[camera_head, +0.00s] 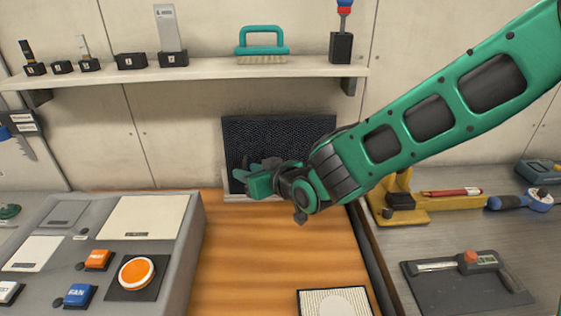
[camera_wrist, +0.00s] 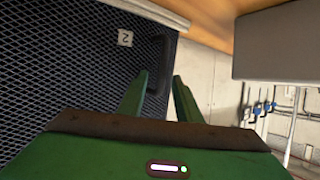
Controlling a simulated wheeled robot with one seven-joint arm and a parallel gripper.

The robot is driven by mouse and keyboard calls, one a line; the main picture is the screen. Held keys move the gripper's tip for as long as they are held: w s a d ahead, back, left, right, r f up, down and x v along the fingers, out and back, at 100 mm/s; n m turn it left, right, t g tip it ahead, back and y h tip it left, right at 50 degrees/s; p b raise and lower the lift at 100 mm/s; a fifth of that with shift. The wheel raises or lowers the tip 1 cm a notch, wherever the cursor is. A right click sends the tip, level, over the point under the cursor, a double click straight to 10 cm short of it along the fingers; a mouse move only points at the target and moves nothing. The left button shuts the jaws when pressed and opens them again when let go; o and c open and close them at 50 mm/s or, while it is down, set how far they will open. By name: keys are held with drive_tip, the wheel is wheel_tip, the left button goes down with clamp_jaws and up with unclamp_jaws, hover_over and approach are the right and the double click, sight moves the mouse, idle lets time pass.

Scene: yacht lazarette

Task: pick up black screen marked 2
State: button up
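The black mesh screen (camera_head: 285,130) stands upright against the back wall, behind the wooden top. In the wrist view the screen (camera_wrist: 75,70) fills the left side, with a small white tag marked 2 (camera_wrist: 125,37). A dark handle (camera_wrist: 158,62) shows near the screen's edge. My gripper (camera_head: 257,177) is in front of the screen's lower left part and hides some of it. In the wrist view its two green fingers (camera_wrist: 159,80) are apart, with the handle in line with the gap between them. I cannot tell whether they touch it.
A shelf (camera_head: 200,72) above holds a teal brush (camera_head: 261,47) and several small black stands. A grey switch console (camera_head: 185,235) is at left. A framed pale panel (camera_head: 334,303) lies at the front. Yellow tooling (camera_head: 405,200) and a caliper board (camera_head: 465,280) are at right.

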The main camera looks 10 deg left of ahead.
clamp_jaws()
drive_tip(key=shift+w+r, duration=0.1)
drive_tip(key=shift+r, duration=0.05)
idle(1.3)
